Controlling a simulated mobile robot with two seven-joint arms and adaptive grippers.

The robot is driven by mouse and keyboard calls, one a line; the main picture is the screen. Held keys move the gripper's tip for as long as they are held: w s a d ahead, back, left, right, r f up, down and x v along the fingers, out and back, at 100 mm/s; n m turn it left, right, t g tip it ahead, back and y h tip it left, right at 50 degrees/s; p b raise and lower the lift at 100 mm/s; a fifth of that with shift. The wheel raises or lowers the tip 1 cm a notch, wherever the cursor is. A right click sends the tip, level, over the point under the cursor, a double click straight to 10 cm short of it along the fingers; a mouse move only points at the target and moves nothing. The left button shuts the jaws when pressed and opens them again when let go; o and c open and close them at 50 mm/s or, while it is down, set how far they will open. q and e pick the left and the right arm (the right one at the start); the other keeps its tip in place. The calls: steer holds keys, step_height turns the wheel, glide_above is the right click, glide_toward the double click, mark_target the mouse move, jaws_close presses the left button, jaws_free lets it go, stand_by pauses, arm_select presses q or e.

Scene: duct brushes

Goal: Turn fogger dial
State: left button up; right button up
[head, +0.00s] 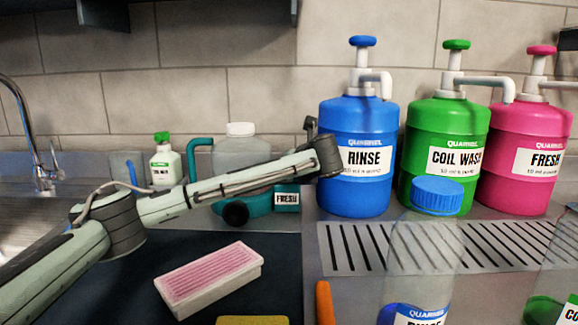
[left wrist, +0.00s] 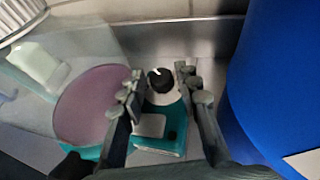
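The fogger has a teal base (head: 258,203) with a FRESH label and a cloudy clear tank (head: 240,152) with a white cap. My left arm crosses in front of it and hides part of it. In the left wrist view the fogger's black dial (left wrist: 160,80), with a white pointer mark, stands near the teal body (left wrist: 165,143). My left gripper (left wrist: 158,82) is open, one finger on each side of the dial; I cannot tell whether either touches it. In the head view its fingers are mostly hidden behind the wrist. My right gripper is not in view.
A blue RINSE jug (head: 357,190) stands close right of my left wrist, with green (head: 440,120) and pink (head: 520,125) jugs beyond. A pink-topped brush block (head: 210,283) lies on the dark mat. A clear blue-capped bottle (head: 428,245) stands in front. A tiled wall is behind.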

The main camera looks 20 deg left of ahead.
arm_select(q)
steer(key=shift+w, duration=0.15)
steer(key=shift+c, duration=0.6)
jaws_close()
steer(key=shift+w+d+n+g+y, duration=0.1)
steer(key=shift+d+n+g+y, duration=0.05)
steer(key=shift+n+g+y, duration=0.75)
steer(key=shift+n+y, duration=0.4)
steer(key=shift+n, duration=0.2)
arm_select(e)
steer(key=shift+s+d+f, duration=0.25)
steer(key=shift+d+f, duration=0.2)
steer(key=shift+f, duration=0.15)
